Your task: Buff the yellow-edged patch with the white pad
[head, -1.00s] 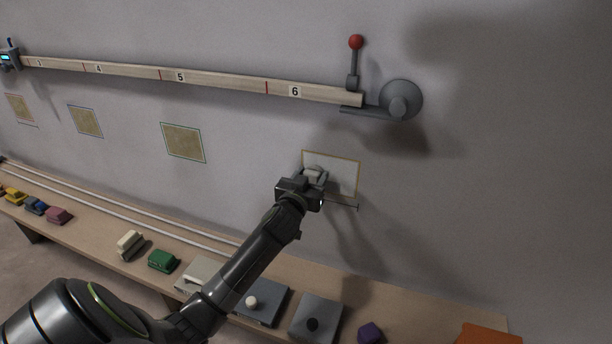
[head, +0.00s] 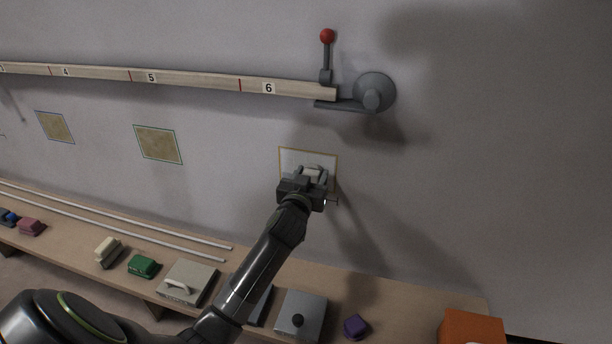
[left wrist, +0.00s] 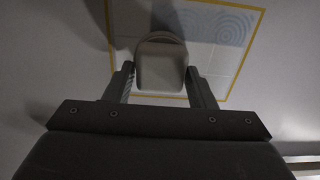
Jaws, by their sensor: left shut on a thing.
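The yellow-edged patch (head: 288,157) is on the wall below the right end of the numbered rail. It is mostly pale inside. In the left wrist view the patch (left wrist: 222,62) shows blue swirl marks (left wrist: 228,22) at its upper right. My left gripper (head: 310,178) is shut on the white pad (left wrist: 161,68), which is in front of the patch, right of its middle in the head view. I cannot tell if the pad touches the wall. The gripper and pad hide part of the patch. My right gripper is out of view.
The wooden rail (head: 200,82) ends at a red-knobbed lever (head: 327,52) and a grey round mount (head: 374,92) above the patch.

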